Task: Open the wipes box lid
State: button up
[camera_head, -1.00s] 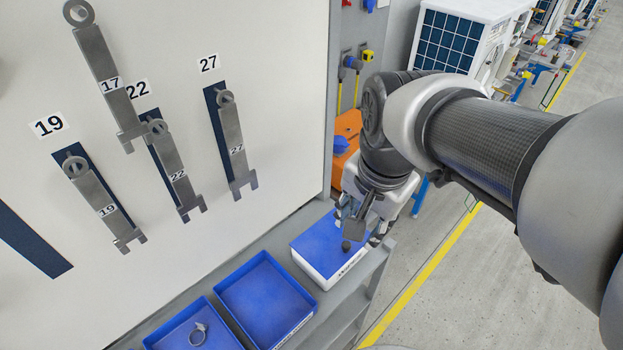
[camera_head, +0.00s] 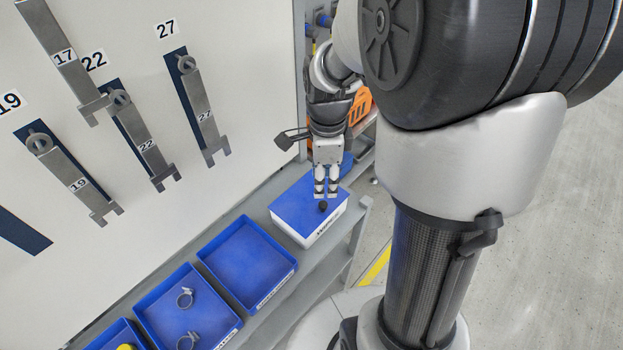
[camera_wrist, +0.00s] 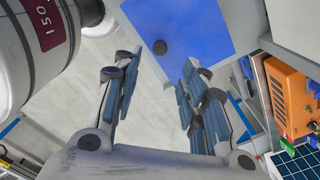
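The wipes box (camera_head: 312,235) is a white box with a flat blue lid (camera_head: 298,207) and a small dark round knob (camera_head: 323,206) on top. The lid lies flat and shut on it. In the wrist view the blue lid (camera_wrist: 190,22) and its knob (camera_wrist: 159,47) show beyond the fingers, with the knob roughly between them. My gripper (camera_head: 326,194) points down over the lid, close to the knob. Its fingers are apart with nothing between them in the wrist view (camera_wrist: 155,80). I cannot tell the exact height of the fingertips above the knob.
A blue tray (camera_head: 282,280) stands left of the box, seemingly empty. Another tray (camera_head: 230,331) holds metal clamps. A pale board (camera_head: 235,140) with hanging numbered wrenches rises behind the trays. Orange equipment (camera_head: 361,105) stands beyond the box.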

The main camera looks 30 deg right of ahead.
aim_at(323, 204)
notch_tip(323, 204, down, 9)
jog(key=shift+r+b, duration=0.1)
jog(key=shift+b, duration=0.9)
jog(key=shift+c, duration=0.5)
grip_shut()
